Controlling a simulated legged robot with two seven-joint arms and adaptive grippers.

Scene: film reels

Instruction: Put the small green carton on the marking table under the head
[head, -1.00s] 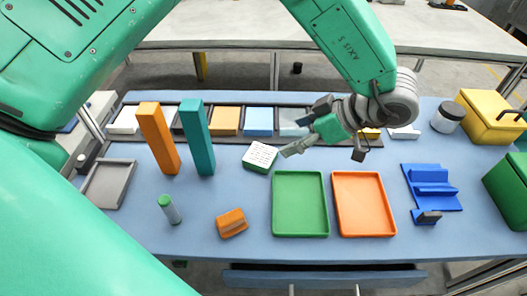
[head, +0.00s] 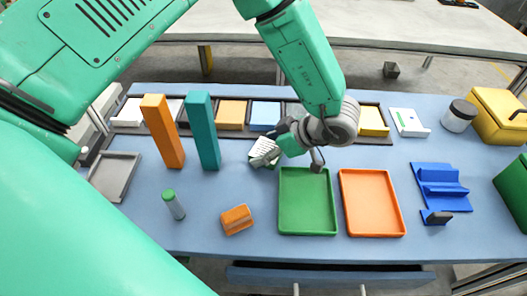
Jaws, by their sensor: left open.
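The small green carton (head: 257,163) has a white printed top and green sides. It sits on the blue table behind the green tray, partly hidden by my left gripper. My left gripper (head: 289,160) is open; one finger overlaps the carton in the picture and the other is to its right. I cannot tell whether it touches the carton. No part is clearly recognisable as the marking table or its head; a blue stepped fixture (head: 440,185) stands at the right. My right gripper is not in view.
A green tray (head: 307,233) and an orange tray (head: 372,234) lie in front. Tall orange (head: 162,132) and teal (head: 203,132) blocks stand left of the carton. A green-capped tube (head: 173,205) and an orange block (head: 236,219) are at front left. A yellow box (head: 497,115) stands at right.

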